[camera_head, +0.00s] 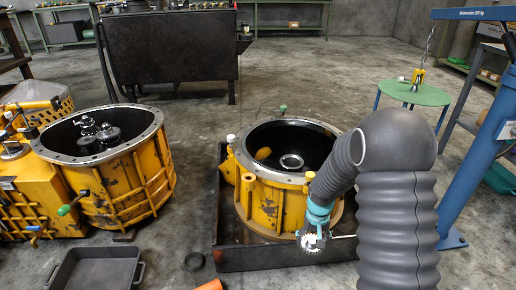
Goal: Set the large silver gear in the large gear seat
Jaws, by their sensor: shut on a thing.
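A silver toothed gear (310,242) is at the end of my arm, low in front of the right-hand yellow housing. My gripper (314,237) is shut on it, though the fingers are small and partly hidden. The housing (262,204) is round and open at the top, with a grey metal rim and a dark inside. A pale ring (291,161) shows inside it; I cannot tell whether this is the large gear seat. My gripper is outside the housing wall, below its rim. My arm hides the housing's right side.
The housing stands in a dark, low-walled tray (262,259). A second yellow housing (120,192) with dark gears (99,135) inside stands at left. A grey bin (93,272) is front left. A blue hoist (486,145) and green round table (413,92) are at right.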

